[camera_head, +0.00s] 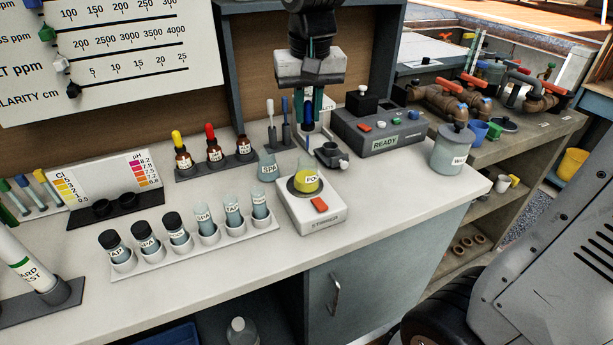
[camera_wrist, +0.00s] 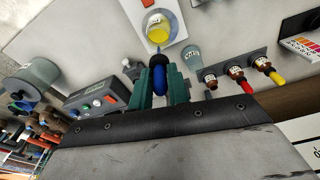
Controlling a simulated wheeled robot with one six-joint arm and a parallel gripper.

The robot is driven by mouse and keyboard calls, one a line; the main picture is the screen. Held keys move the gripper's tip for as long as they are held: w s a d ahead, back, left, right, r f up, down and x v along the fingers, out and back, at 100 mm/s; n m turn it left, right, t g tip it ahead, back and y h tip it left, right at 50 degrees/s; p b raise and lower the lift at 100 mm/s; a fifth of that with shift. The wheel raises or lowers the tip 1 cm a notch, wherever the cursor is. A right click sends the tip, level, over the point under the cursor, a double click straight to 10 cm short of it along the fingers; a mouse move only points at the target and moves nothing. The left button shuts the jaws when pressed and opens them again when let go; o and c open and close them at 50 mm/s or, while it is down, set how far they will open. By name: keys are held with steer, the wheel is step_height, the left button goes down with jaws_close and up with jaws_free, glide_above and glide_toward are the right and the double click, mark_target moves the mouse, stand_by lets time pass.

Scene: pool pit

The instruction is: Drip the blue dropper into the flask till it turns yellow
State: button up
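The flask (camera_head: 306,178) holds yellow liquid and stands upright on a white stirrer (camera_head: 318,216) with a red button. It also shows in the wrist view (camera_wrist: 159,25), its mouth near the dropper's tip. My gripper (camera_head: 308,108) is shut on the blue dropper (camera_wrist: 158,77), with a green finger on each side of its dark blue bulb. The dropper also shows in the head view (camera_head: 308,122), pointing down, above and behind the flask in the picture. I cannot tell whether its tip is directly over the mouth or whether a drop is falling.
A grey box reading READY (camera_head: 384,140) stands right of a small black holder (camera_head: 331,155). Several dropper bottles (camera_head: 214,154) stand behind, and a vial rack (camera_head: 208,240) is front left. A lidded jar (camera_head: 452,150) stands right.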

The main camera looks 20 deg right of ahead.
steer(key=shift+r, duration=2.05)
steer(key=shift+d, duration=0.1)
